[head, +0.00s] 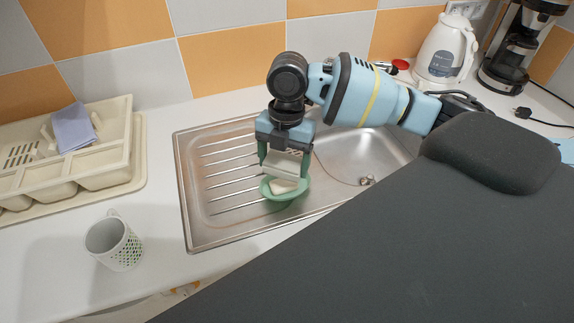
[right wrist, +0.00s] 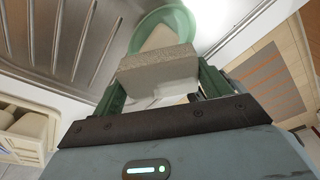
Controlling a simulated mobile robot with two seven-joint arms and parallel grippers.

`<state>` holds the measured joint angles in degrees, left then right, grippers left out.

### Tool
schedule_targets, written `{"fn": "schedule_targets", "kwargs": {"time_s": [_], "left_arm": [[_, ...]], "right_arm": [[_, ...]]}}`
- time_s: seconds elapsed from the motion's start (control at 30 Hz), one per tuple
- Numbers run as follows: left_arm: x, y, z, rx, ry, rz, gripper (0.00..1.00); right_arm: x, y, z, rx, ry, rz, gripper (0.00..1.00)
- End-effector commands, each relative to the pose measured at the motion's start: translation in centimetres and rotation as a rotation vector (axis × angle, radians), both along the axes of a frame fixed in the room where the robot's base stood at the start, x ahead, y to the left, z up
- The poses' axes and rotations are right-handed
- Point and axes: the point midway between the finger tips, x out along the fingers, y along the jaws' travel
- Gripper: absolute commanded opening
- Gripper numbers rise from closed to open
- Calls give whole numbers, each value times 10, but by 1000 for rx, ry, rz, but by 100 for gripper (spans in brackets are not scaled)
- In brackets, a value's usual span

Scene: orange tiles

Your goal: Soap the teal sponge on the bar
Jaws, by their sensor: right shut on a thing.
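My right gripper (head: 286,170) is shut on a block-shaped sponge (head: 284,161), which looks pale grey-white rather than teal. The sponge (right wrist: 158,72) also shows in the right wrist view, between the green fingers, with a speckled face. Just below it, a cream soap bar (head: 281,187) lies in a round green dish (head: 303,190) on the sink's drainboard. The bar (right wrist: 160,38) is partly hidden behind the sponge in the right wrist view. I cannot tell whether sponge and bar touch. My left gripper is not in view.
The steel sink (head: 222,219) has its basin to the right of the dish. A white cup (head: 114,244) stands at the front left, and a cream dish rack (head: 103,172) with a bluish cloth (head: 73,128) behind it. A kettle (head: 445,48) and coffee maker (head: 515,50) stand at back right.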

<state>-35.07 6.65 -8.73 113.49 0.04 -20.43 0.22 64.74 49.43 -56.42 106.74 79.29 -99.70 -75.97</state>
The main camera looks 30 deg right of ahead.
Motion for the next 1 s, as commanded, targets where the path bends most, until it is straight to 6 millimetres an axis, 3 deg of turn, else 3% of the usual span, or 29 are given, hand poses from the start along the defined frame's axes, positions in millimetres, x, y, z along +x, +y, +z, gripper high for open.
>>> {"fn": "schedule_targets", "kwargs": {"time_s": [0.4,1.0], "left_arm": [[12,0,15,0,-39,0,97],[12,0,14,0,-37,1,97]], "right_arm": [[0,0,28,0,-4,0,58],[0,0,27,1,-1,0,58]]}}
